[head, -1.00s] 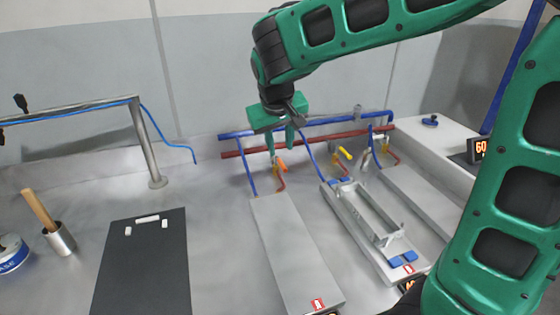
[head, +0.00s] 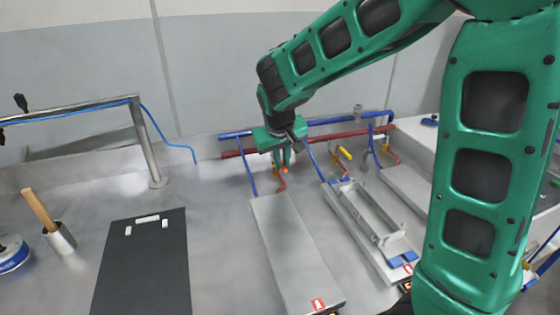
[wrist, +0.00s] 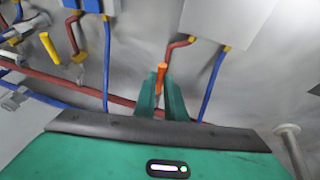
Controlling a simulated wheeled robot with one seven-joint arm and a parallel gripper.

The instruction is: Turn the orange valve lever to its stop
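The orange valve lever (wrist: 161,74) stands between my fingertips in the wrist view. Its tip also shows just below the fingers in the head view (head: 285,169). My gripper (wrist: 161,92) has its two green fingers close on either side of the lever, with only a narrow gap that the lever takes up. It looks shut on the lever. The valve body under the lever is mostly hidden by the fingers. A red pipe runs from there to the plain grey plate (head: 297,250).
A yellow lever (head: 344,153) stands to the right, behind the grey frame fixture (head: 365,210). Blue pipe (head: 345,121) and red pipe (head: 340,138) run along the back. A black mat (head: 140,265) and a wooden-handled tool in a cup (head: 60,238) are at left.

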